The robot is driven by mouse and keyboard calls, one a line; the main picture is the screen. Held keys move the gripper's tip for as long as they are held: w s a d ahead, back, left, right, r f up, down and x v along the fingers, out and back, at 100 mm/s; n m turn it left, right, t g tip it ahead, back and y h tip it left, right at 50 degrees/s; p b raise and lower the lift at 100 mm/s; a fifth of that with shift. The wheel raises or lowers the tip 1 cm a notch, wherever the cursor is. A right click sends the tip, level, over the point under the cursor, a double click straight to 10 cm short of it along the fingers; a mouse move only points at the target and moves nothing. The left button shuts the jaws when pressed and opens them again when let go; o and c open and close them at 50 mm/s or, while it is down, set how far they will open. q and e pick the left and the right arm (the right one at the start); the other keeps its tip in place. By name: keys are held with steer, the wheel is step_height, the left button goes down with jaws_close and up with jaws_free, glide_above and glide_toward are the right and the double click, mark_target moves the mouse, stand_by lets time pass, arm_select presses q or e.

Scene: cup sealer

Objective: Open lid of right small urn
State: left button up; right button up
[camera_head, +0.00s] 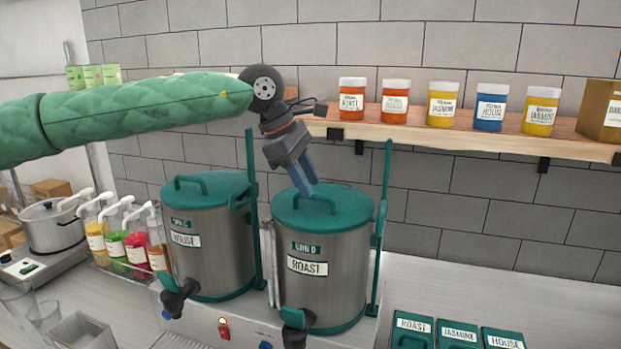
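Two steel urns with green lids stand side by side on the counter. The right small urn (322,268) has a label reading ROAST, and its green lid (350,205) lies flat and closed on top. The lid's loop handle (328,204) stands up near the middle of the lid. My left gripper (308,190) points down over this lid with its blue-grey fingertips at the handle. I cannot tell whether the fingers are closed on the handle or only beside it. My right gripper is not in view.
The left urn (212,250), labelled HOUSE, stands close by with its lid closed. A wooden shelf (470,134) with several jars runs behind at the right. Pump bottles (115,240) and a pot (52,228) stand at the left. Green labelled boxes (458,335) lie at the front right.

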arm_select(q)
steer(key=shift+s+d+f+p, duration=0.3)
steer(key=shift+s+d+f, duration=0.15)
steer(key=shift+f, duration=0.1)
steer(key=shift+w+f, duration=0.25)
steer(key=shift+w, duration=0.05)
steer(key=shift+s+r, duration=0.1)
jaws_close()
